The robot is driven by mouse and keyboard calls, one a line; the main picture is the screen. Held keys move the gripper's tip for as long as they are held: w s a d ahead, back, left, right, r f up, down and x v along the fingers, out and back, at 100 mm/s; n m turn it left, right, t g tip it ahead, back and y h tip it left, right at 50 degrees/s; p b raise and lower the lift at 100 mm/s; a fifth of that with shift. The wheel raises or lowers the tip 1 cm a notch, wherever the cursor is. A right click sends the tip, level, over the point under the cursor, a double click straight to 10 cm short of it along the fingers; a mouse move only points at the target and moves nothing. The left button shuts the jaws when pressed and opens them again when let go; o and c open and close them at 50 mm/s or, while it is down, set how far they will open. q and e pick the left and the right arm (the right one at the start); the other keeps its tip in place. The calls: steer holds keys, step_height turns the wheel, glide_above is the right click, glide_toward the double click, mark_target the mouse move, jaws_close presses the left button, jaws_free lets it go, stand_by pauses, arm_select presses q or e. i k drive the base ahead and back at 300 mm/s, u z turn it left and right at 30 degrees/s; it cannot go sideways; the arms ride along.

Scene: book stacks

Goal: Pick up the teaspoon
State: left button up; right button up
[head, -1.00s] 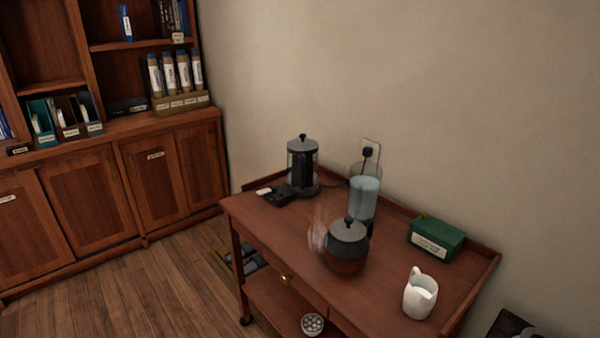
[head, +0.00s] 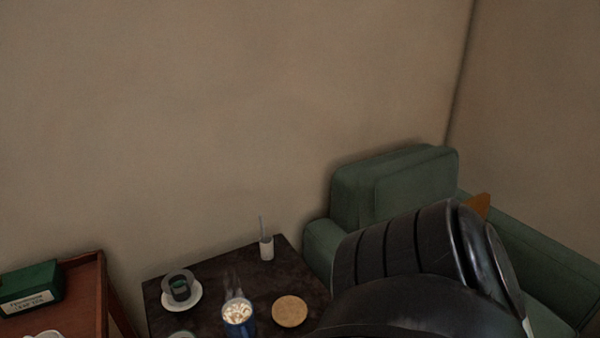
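A thin grey upright handle (head: 261,226), which may be the teaspoon, sticks up out of a small white pot (head: 266,248) at the back of the dark side table (head: 225,270). The lower part of it is hidden inside the pot, so I cannot tell for sure that it is a teaspoon. No other spoon shows clearly. A large black arm link of mine fills the lower right and covers the table's right front. Neither of my grippers is in view.
The dark table also holds a dark cup (head: 180,287) on a white saucer (head: 194,301), a steaming blue mug (head: 239,318) and a round cork mat (head: 290,311). A green armchair (head: 390,180) stands at right. The wooden trolley (head: 85,290) with a green box (head: 30,287) is at left.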

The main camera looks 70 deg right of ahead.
mark_target(261, 216)
steer(key=z, duration=1.9)
